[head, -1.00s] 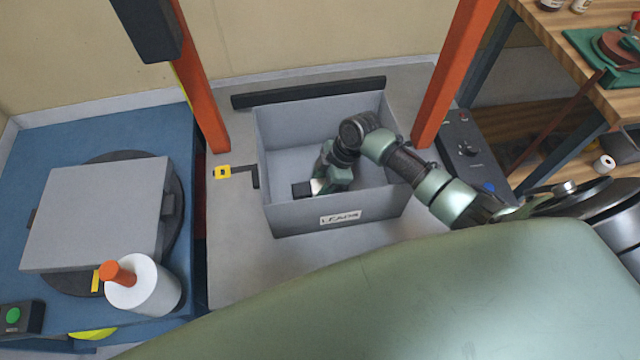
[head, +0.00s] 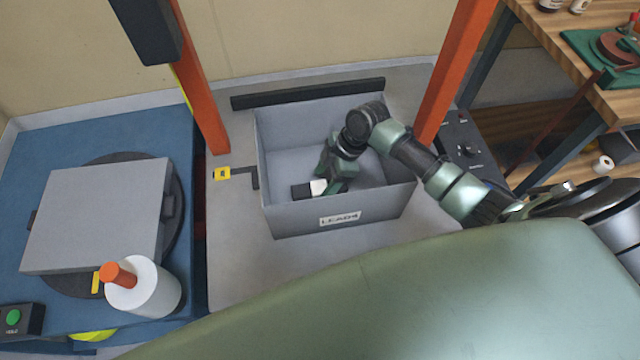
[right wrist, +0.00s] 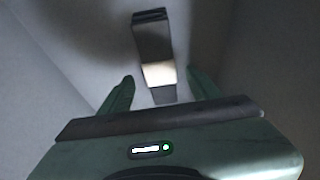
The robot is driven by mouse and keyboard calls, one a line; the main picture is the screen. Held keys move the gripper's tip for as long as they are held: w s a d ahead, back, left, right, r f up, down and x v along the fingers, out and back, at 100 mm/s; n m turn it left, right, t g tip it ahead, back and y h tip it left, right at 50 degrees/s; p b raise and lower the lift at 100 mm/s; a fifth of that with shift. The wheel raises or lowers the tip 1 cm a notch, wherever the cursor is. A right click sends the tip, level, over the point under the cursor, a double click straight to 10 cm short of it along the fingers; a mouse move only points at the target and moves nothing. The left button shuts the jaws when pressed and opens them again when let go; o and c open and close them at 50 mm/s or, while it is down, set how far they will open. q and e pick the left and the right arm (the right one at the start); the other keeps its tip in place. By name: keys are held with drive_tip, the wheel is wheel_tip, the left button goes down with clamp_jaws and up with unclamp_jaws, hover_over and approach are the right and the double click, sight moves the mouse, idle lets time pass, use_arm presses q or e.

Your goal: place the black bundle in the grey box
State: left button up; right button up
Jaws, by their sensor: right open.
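The black bundle (head: 301,190), dark with a pale band, lies inside the grey box (head: 296,220), near its front left. My right gripper (head: 325,184) reaches down into the box at the bundle's right end. In the right wrist view the bundle (right wrist: 152,42) lies ahead of the open right gripper (right wrist: 160,92), with a gap to each finger. The fingertips are partly hidden in the head view. My left gripper is not in view.
Orange posts (head: 203,90) stand left and right behind the box. A black bar (head: 308,93) lies behind it, and a yellow-ended bracket (head: 222,174) is at its left. A dark control box (head: 462,150) is at the right. A blue table (head: 60,145) holds a grey slab (head: 95,215).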

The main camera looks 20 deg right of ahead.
drive_tip(key=w+v, duration=0.1)
drive_tip(key=v, duration=0.7)
drive_tip(key=shift+s+d+r, duration=0.15)
drive_tip(key=shift+s+r, duration=0.15)
drive_tip(key=shift+s, duration=0.2)
